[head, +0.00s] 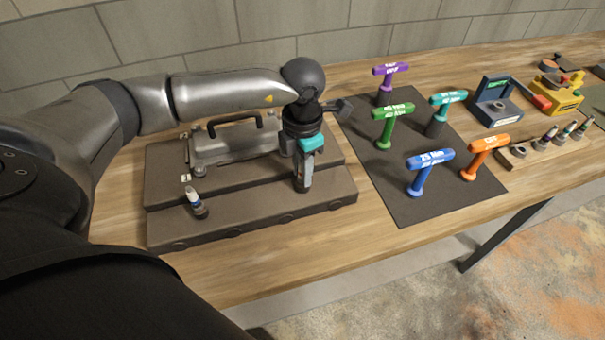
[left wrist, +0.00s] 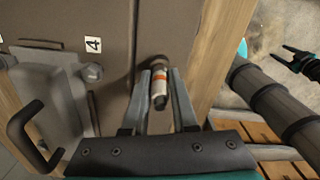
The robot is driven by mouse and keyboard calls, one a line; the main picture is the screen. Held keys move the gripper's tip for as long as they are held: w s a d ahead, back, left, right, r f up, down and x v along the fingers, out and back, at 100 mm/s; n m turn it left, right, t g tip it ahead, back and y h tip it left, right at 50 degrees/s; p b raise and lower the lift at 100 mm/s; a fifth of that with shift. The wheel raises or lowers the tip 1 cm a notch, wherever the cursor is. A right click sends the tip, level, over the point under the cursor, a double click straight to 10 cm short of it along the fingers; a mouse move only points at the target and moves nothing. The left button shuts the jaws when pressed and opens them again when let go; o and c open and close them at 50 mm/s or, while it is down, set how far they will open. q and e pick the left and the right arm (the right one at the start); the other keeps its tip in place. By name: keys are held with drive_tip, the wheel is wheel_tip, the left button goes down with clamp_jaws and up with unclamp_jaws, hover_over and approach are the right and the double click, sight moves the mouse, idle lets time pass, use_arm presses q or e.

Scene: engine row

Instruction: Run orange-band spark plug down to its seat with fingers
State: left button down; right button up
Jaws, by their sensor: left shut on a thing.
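The orange-band spark plug (left wrist: 159,82) is white with an orange band and a metal end. It stands between the fingers of my left gripper (left wrist: 160,97), which are shut on it from both sides. In the head view my left gripper (head: 302,186) points down at the right part of the dark engine block (head: 235,220), and its fingers mostly hide the plug. The plug's lower end and the hole's depth cannot be made out. A number 4 label (left wrist: 93,44) is beside the plug.
A blue-band spark plug (head: 195,205) stands at the block's left. A grey cover with a black handle (head: 235,145) sits behind. Several T-handle tools, among them a blue one (head: 430,160), stand on a black mat (head: 400,210) to the right. Bare bench shows in front.

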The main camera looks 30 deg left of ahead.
use_arm(q)
drive_tip(key=m+b, duration=0.1)
drive_tip(key=m, duration=0.2)
idle(0.4)
drive_tip(key=c, duration=0.6)
unclamp_jaws()
